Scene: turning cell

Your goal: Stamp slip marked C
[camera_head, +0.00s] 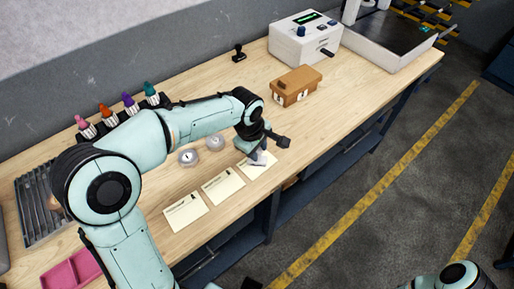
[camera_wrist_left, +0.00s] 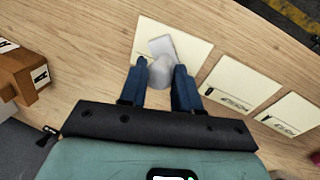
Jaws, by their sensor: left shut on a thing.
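Three cream slips lie in a row on the wooden bench: a left one (camera_head: 185,212), a middle one (camera_head: 223,186) and a right one (camera_head: 270,168). Their letters are too small to read. My left gripper (camera_head: 262,152) is over the right slip. In the left wrist view its two blue fingers (camera_wrist_left: 161,72) are shut on a grey stamp (camera_wrist_left: 161,46). The stamp's pale block is over that slip (camera_wrist_left: 198,47); whether it touches the paper I cannot tell. The fingers and the stamp hide part of the slip. My right gripper is not in view.
A brown box (camera_head: 296,86), a black-handled stamp (camera_head: 239,54) and a white machine (camera_head: 305,40) are farther back. Several coloured-top bottles (camera_head: 128,104) stand in a rack. The bench's front edge is close to the slips.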

